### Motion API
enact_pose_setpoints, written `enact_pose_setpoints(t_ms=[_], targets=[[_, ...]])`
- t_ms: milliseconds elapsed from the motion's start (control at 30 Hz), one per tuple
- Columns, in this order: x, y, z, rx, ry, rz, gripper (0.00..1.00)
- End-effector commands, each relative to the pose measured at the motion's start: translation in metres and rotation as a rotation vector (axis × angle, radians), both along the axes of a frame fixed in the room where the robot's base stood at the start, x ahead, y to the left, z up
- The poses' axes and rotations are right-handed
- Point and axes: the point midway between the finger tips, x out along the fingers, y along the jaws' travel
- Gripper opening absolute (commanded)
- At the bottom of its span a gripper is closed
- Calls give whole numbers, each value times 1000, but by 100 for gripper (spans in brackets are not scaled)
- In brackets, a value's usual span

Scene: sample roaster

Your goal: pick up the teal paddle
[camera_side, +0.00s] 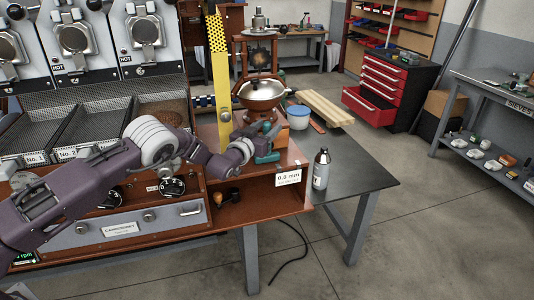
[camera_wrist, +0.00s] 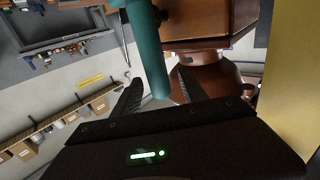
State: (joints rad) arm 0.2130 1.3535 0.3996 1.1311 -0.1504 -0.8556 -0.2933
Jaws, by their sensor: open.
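The teal paddle (camera_wrist: 148,50) shows in the wrist view as a smooth rounded bar coming down from the top edge. Its lower end lies between the two black fingers of my gripper (camera_wrist: 158,78). The fingers stand apart, one on each side of it, and I see a gap on the left; contact on the right is hard to judge. In the side view teal parts (camera_side: 268,157) show beside my purple wrist, below the copper bowl (camera_side: 262,93). My fingers are small and hard to make out there. The paddle's other end is out of the wrist view.
A yellow perforated post (camera_side: 219,75) stands close to my wrist; a yellow surface (camera_wrist: 294,90) fills the wrist view's right side. The dark table top (camera_side: 350,165) right of the bottle is clear.

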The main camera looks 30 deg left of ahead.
Motion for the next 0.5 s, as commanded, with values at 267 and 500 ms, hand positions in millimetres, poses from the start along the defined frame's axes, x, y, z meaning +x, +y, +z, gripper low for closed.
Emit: enact_pose_setpoints(t_ms=[267,500], targets=[[3,0,0,0,1,0,46],[3,0,0,0,1,0,0]])
